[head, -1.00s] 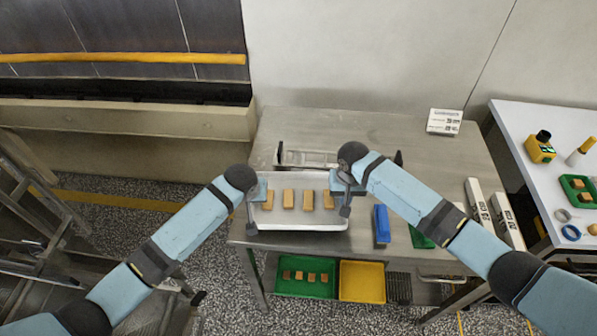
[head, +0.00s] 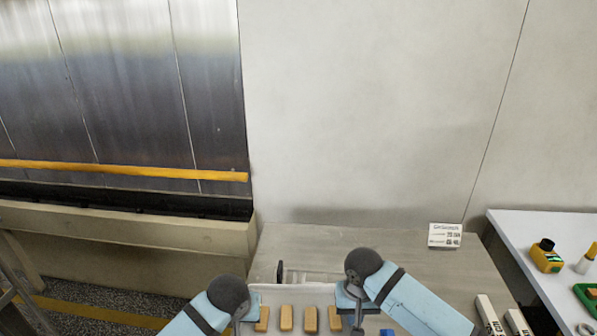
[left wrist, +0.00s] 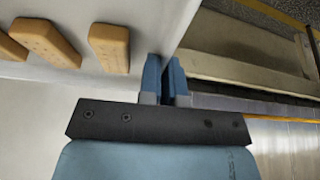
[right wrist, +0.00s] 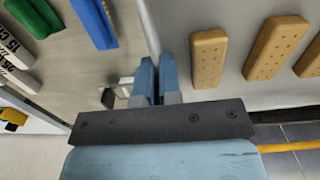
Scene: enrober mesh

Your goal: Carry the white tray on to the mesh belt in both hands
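I cannot tell if the tray touches the table. A dark strip (head: 120,203) lies under the machine's hood at left; I cannot tell if it is the mesh belt.
The steel table (head: 380,240) carries a sign card (head: 445,235) at the back and white boxes (head: 489,318) at right. A blue block (right wrist: 95,22) and a green item (right wrist: 33,14) lie beside the tray. A white side table (head: 520,228) stands at far right.

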